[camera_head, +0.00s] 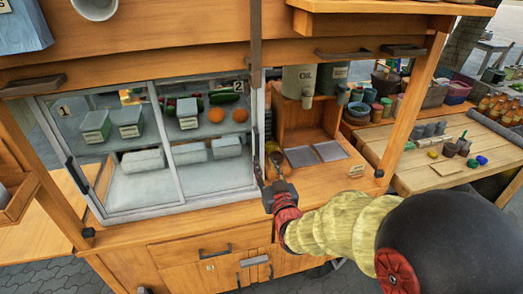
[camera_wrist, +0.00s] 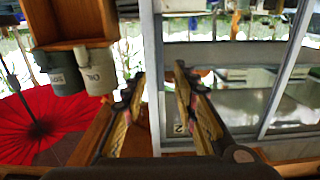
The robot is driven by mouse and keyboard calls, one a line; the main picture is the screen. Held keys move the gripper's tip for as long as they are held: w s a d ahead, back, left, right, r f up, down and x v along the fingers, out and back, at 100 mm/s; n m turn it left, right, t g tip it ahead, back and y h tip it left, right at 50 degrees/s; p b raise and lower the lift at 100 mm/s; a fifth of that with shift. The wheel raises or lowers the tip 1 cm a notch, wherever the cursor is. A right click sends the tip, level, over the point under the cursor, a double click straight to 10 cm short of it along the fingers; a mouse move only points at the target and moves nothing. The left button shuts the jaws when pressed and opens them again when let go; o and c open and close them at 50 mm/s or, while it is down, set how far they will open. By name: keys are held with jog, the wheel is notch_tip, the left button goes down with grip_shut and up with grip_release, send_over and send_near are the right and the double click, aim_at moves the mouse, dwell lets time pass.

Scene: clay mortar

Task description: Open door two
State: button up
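Door two (camera_head: 215,150) is a glass pane in a pale grey frame on the cart's display case, with a "2" label (camera_head: 238,87) at its upper right. It appears closed. My gripper (camera_head: 265,160) is at the lower part of its right frame edge. In the wrist view my gripper (camera_wrist: 158,78) has its two fingers apart, with the pale frame post (camera_wrist: 155,40) showing beyond and between them. The "2" label (camera_wrist: 179,128) also shows there, partly behind a finger.
Door one (camera_head: 110,150) is to the left, with a dark handle (camera_head: 76,175). Food and containers stand behind the glass. An open wooden bay with an OIL canister (camera_head: 300,80) is just right of door two. A wooden table (camera_head: 480,150) with bowls is farther right.

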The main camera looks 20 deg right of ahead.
aim_at(257, 148)
jog(key=w, duration=0.4)
jog(key=w+b, duration=0.1)
jog(key=w, duration=0.2)
jog(key=shift+w+r, duration=0.2)
jog(key=shift+w, duration=0.2)
jog(key=c, duration=0.3)
jog(key=c, duration=0.4)
grip_shut()
